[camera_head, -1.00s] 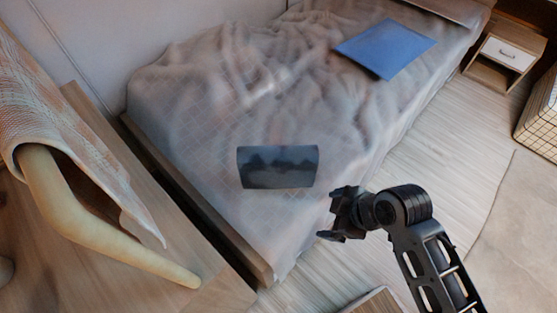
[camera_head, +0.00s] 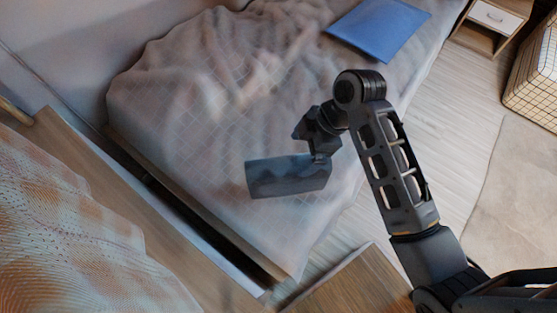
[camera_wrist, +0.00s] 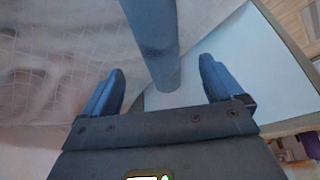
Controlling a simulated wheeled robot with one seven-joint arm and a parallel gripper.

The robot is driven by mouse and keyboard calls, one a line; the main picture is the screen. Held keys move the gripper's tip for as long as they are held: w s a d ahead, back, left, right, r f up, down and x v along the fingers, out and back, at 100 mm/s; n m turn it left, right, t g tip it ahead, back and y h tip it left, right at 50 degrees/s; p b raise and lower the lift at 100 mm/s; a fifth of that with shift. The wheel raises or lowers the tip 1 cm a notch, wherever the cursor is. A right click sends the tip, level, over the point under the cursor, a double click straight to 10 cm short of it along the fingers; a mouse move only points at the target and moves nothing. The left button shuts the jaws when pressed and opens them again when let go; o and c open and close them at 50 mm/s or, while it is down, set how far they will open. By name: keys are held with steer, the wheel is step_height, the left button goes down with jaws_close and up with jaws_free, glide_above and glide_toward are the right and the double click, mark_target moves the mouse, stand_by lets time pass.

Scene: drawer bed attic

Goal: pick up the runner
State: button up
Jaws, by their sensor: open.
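The runner (camera_head: 288,177) looks like a dark grey-blue piece with a mountain-like pattern, near the foot end of the bed. My gripper (camera_head: 318,157) is at its upper right edge in the head view. In the wrist view, a blue, rounded length of the runner (camera_wrist: 155,40) runs down between the two spread fingers of my gripper (camera_wrist: 160,85). The fingers stand apart from it on both sides. I cannot tell how far below the fingertips it lies.
The bed (camera_head: 190,110) has a rumpled grey cover, and a blue flat item (camera_head: 380,28) lies farther up it. A wooden surface with an orange patterned cloth (camera_head: 70,230) is at left. A wooden top (camera_head: 345,285) is in front. A nightstand (camera_head: 490,22) stands at top right.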

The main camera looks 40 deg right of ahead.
mark_target(290, 162)
steer(key=shift+w+a+f, duration=0.15)
steer(key=shift+f, duration=0.15)
steer(key=shift+p+x, duration=0.4)
steer(key=shift+x, duration=3.15)
steer(key=shift+a+r, duration=0.1)
steer(key=shift+a, duration=0.1)
steer(key=shift+c, duration=0.3)
steer(key=shift+w, duration=0.1)
steer(key=c, duration=1.5)
steer(key=shift+c, duration=0.2)
steer(key=shift+r, duration=0.15)
